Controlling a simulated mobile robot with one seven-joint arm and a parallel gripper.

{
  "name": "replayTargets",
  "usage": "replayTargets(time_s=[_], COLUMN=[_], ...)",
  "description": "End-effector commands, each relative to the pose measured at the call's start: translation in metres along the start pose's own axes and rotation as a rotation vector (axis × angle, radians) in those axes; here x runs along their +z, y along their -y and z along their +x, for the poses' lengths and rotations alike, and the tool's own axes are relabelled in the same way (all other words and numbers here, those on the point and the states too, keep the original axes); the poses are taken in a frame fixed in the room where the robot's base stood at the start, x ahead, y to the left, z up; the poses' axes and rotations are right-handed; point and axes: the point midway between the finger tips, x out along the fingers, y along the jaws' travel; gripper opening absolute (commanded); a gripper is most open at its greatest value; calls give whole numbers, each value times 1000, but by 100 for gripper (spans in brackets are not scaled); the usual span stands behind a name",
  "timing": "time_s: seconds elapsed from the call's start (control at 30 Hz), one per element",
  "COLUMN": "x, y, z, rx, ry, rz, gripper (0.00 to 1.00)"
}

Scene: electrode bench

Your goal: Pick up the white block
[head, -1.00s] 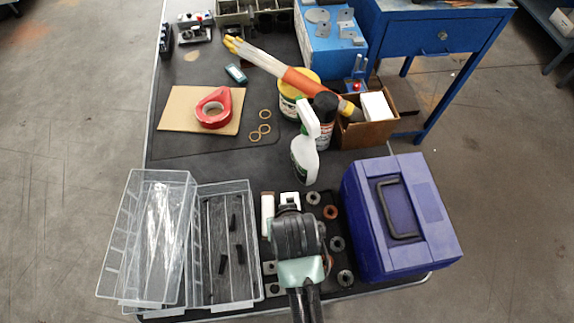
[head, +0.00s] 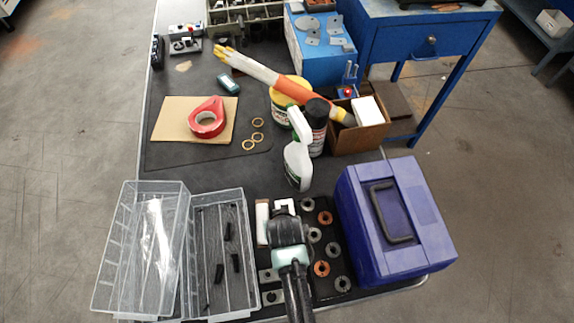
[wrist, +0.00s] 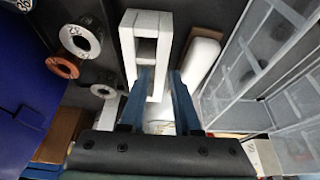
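Two white pieces lie close together near the front of the bench. One is a plain, narrow white block (head: 262,222), which also shows in the wrist view (wrist: 203,58) at the right, with a rounded end. The other is a white piece with square openings (head: 285,205), showing as an upright frame in the wrist view (wrist: 128,45). My gripper (wrist: 160,72) is open, its two blue fingers apart with nothing held. Whether either finger touches is unclear.
Clear plastic bins (head: 244,255) stand just left of the white pieces. Several metal and copper rings (head: 321,268) lie to the right, beside a purple case (head: 400,215). A spray bottle (head: 298,160) stands behind. Open mat lies around the brass rings (head: 249,145).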

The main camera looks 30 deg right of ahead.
Motion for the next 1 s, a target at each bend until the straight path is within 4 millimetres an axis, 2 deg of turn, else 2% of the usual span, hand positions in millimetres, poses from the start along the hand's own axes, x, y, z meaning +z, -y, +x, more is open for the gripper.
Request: replayTargets(time_s=[0.33, 0.5, 1.0], x=[0, 0, 0], y=[0, 0, 0], z=[6, 5, 5], rx=[0, 0, 0], ry=[-1, 0, 0], rz=[0, 0, 0], gripper=[29, 0, 0])
